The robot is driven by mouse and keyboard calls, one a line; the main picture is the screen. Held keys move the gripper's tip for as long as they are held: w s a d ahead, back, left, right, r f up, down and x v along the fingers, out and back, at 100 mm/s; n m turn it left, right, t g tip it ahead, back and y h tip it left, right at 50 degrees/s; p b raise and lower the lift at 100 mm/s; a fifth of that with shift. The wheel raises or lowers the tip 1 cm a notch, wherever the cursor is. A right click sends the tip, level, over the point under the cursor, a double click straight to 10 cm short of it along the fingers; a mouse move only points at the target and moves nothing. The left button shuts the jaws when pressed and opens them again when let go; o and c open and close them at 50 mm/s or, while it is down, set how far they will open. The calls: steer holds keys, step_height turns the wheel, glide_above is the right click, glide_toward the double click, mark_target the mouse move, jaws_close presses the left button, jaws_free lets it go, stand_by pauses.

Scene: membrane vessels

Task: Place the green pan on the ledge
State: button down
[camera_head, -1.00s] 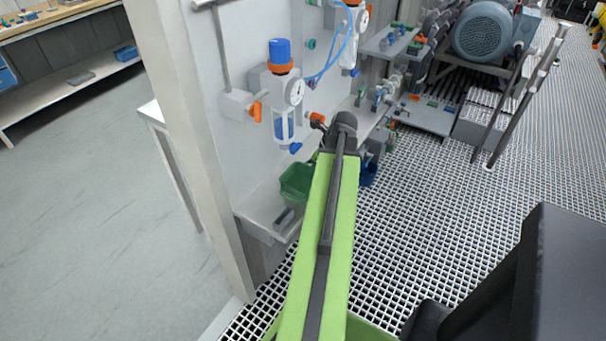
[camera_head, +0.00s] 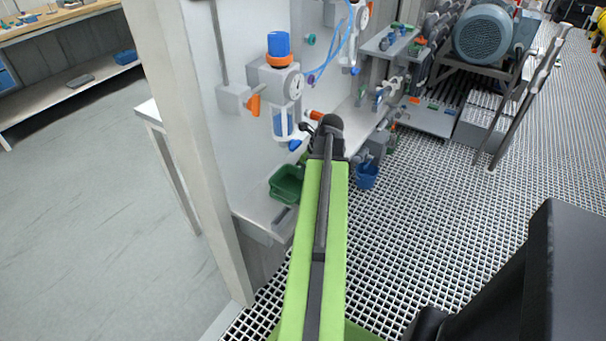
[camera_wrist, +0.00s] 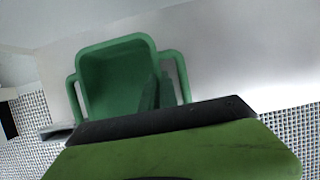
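The green pan (camera_head: 286,184) is at the ledge (camera_head: 255,214) on the panel's lower front, left of my arm. I cannot tell whether it rests on the ledge or is just above it. In the wrist view the pan (camera_wrist: 117,82) is open toward the camera, with a loop handle on each side. A dark bar and green part of mine cross the lower wrist view and hide its bottom edge. My gripper (camera_head: 325,143) is at the far end of my green arm, close to the pan. Its fingers are hidden, so its grip is unclear.
A blue bin (camera_head: 367,174) is right of my arm. A pale post (camera_head: 187,150) stands left of the panel. Grating floor (camera_head: 440,215) lies open to the right.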

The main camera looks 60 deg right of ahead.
steer(key=c, duration=1.6)
jaws_free()
steer(key=shift+c, duration=0.2)
steer(key=shift+r+p, duration=0.45)
steer(key=shift+p, duration=0.1)
steer(key=p+v, duration=1)
steer(key=v, duration=0.1)
steer(key=shift+s, duration=0.15)
steer(key=shift+r, duration=0.1)
